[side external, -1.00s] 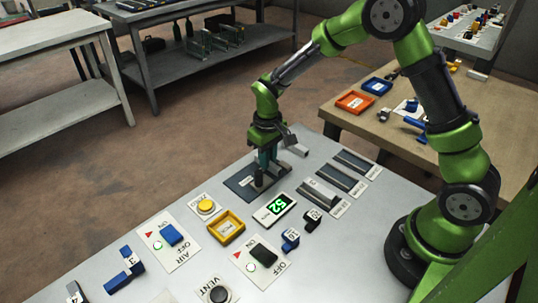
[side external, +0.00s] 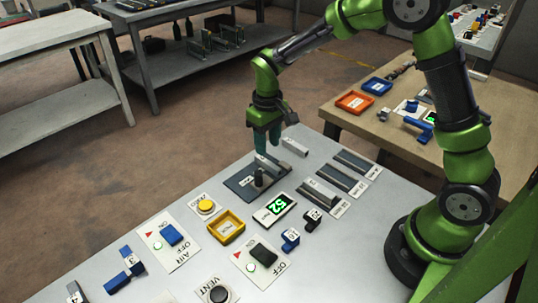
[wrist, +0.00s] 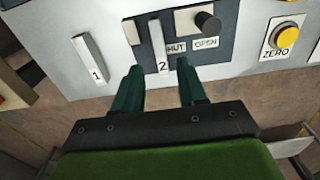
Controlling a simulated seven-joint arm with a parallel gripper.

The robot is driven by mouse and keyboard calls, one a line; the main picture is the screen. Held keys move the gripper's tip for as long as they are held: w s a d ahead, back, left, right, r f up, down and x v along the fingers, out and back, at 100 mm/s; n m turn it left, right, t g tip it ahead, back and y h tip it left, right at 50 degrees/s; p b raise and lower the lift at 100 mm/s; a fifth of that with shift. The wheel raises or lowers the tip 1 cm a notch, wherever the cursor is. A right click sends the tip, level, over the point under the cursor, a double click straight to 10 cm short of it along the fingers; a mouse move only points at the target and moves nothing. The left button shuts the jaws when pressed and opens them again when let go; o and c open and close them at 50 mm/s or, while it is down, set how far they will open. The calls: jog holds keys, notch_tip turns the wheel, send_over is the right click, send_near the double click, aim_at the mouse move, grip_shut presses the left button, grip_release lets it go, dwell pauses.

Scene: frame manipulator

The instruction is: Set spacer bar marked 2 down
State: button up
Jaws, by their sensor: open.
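The light grey spacer bar marked 2 (wrist: 157,40) lies across the dark panel with the SHUT and OPEN labels (wrist: 222,50), on its left part in the wrist view. In the side view the dark panel (side external: 240,184) is on the bench, below my gripper (side external: 262,150). My gripper is open and empty, raised above the panel, its two green fingers (wrist: 160,78) apart at the near end of bar 2. The fingers do not appear to touch the bar. Part of the bar is hard to make out in the side view.
A light bar marked 1 (wrist: 89,57) lies left of the panel in the wrist view. A black knob (wrist: 207,22) stands up from the panel. A yellow ZERO button (side external: 206,206), a yellow tray (side external: 226,227) and a display reading 52 (side external: 275,209) are nearby.

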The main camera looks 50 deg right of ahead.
aim_at(268, 162)
jog(key=s+r+m+t+y, duration=0.1)
jog(key=s+r+t, duration=0.1)
jog(key=s+r, duration=0.45)
jog(key=s+r+m+t, duration=0.15)
jog(key=s+r, duration=0.25)
jog(key=r, duration=0.6)
jog(key=s+m+t+y, duration=0.1)
jog(key=s+t, duration=0.2)
jog(key=s, duration=0.6)
jog(key=shift+d+r+t, duration=0.15)
jog(key=shift+r+t, duration=0.15)
jog(key=shift+t, duration=0.05)
